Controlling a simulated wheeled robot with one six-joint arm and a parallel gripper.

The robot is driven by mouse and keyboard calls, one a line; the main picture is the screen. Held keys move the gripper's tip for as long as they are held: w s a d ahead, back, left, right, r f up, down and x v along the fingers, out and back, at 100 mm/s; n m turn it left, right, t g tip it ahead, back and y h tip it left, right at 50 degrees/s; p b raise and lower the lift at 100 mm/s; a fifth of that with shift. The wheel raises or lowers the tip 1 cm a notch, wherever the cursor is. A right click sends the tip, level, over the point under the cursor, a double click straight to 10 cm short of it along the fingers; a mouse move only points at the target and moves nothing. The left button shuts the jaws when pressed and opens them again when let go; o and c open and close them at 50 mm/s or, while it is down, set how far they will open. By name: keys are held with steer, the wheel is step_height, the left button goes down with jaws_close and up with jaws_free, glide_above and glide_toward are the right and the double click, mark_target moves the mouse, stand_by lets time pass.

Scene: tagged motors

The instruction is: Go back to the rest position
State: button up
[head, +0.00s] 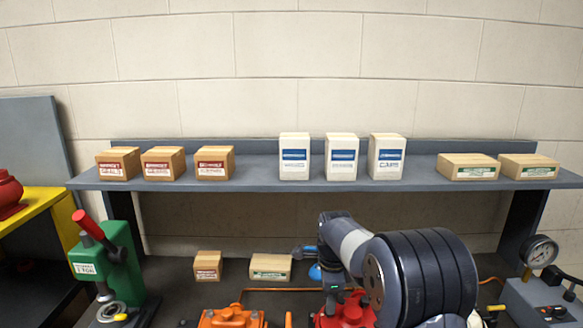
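My arm reaches in from the lower right of the head view, with its large dark joint near the camera. My gripper (308,250) is small and partly hidden at the far end of the arm, above the bench behind the motors. I cannot tell whether its fingers are open or shut, and I see nothing clearly held. An orange motor (232,317) sits at the bottom edge, cut off by the frame. A red motor (343,314) stands to its right, partly hidden by my arm. A small blue object (315,271) shows just below the gripper.
A grey shelf (260,180) carries brown boxes, white boxes (341,157) and flat cartons (467,167). Two cartons (271,267) (207,266) lie on the bench. A green press (103,258) stands left, a gauge unit (541,250) right. An orange cable crosses the bench.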

step_height(320, 180, down, 2)
steer(key=shift+r+n, duration=0.1)
steer(key=shift+n, duration=0.3)
steer(key=n, duration=0.4)
steer(key=shift+n, duration=0.4)
steer(key=n, duration=1.1)
steer(key=shift+n, duration=0.3)
steer(key=n+b, duration=0.1)
steer(key=n, duration=0.4)
steer(key=shift+n, duration=0.4)
steer(key=shift+r, duration=0.1)
